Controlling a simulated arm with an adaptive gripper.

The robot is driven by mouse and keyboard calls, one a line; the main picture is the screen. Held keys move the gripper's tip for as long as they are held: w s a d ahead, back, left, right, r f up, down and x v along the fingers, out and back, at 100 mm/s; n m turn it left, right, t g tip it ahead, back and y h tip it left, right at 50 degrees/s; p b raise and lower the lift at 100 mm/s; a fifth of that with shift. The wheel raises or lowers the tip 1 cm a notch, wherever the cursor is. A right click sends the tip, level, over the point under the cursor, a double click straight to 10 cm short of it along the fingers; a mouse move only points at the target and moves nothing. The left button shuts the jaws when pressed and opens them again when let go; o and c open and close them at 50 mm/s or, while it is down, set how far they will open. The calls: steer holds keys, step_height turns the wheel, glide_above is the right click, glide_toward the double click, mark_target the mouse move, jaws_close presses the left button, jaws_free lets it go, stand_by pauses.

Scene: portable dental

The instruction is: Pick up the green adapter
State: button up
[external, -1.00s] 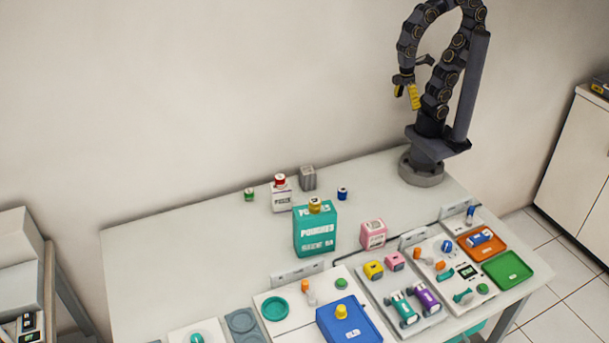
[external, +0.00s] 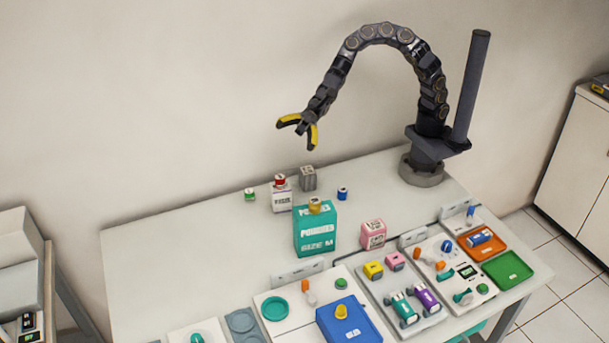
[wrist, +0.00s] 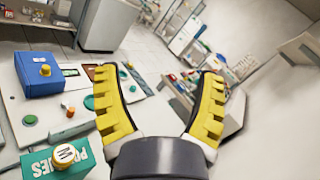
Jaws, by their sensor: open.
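The green adapter (external: 249,194) is a small green piece with a pale band, standing on the bare table at the back left, left of a white box with a red-topped piece (external: 280,180). It cannot be made out in the wrist view. My gripper (external: 295,137) is open and empty, held in the air well above the back of the table, up and to the right of the green adapter. In the wrist view both yellow fingers (wrist: 159,75) are spread apart with nothing between them.
A grey block (external: 308,178) and a blue piece (external: 342,194) stand right of the white box. A tall teal box (external: 316,233) with a yellow piece on top stands in front. Trays and a blue box (external: 349,322) fill the front right. The table's left side is clear.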

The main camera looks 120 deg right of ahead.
steer(key=w+d+f+m+t+h, duration=0.1)
steer(key=w+d+f+m+h, duration=0.2)
steer(key=d+f+m+h, duration=0.25)
steer(key=w+d+f+m+t+h, duration=0.2)
steer(key=w+d+f+m+h, duration=0.15)
steer(key=d+f, duration=0.4)
steer(key=m+g+h, duration=0.3)
steer(key=m+h, duration=0.2)
steer(key=m, duration=0.2)
glide_above(252, 190)
steer(key=s, duration=0.2)
step_height(252, 190, down, 14)
step_height(252, 190, down, 3)
steer(key=shift+r, duration=0.1)
steer(key=shift+f, duration=2.1)
steer(key=shift+x, duration=0.9)
steer(key=shift+w+d+f, duration=0.1)
steer(key=shift+w+f, duration=0.1)
steer(key=shift+w, duration=0.5)
steer(key=c, duration=1.2)
